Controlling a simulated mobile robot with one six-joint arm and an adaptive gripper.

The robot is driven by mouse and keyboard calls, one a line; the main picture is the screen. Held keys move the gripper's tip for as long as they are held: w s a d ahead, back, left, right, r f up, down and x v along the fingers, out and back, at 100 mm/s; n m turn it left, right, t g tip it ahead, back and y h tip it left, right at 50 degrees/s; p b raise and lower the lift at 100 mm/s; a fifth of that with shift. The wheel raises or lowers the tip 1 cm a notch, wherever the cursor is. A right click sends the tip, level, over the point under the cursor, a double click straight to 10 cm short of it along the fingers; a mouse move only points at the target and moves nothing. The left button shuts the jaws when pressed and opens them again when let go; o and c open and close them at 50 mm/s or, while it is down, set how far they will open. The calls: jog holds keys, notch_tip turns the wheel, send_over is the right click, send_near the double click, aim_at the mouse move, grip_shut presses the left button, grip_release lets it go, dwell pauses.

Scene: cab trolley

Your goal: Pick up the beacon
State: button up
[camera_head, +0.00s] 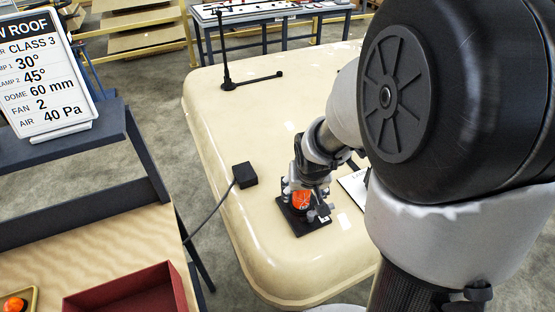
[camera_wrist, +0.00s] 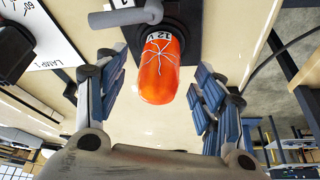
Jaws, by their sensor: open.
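The beacon (camera_wrist: 159,72) is an orange dome with white crack-like lines and a small label reading 12 V. In the wrist view it sits on a dark base between the fingers of my gripper (camera_wrist: 158,95). The fingers are open, one on each side, with a gap visible between them and the dome. In the head view the beacon (camera_head: 301,200) stands on a black square plate (camera_head: 318,228) on the cream roof panel. My gripper (camera_head: 305,190) is right at it and partly hides it.
A black box (camera_head: 245,175) with a cable and a black antenna stand (camera_head: 228,83) are on the cream roof (camera_head: 215,120). A sign (camera_head: 45,80) stands at left. A red tray (camera_head: 130,290) and an orange item (camera_head: 14,304) in a yellowish tray are at lower left.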

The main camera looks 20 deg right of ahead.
aim_at(301, 195)
jog(key=b+x, duration=0.2)
jog(key=x, duration=0.3)
jog(key=shift+c, duration=0.5)
jog(key=c, duration=1.1)
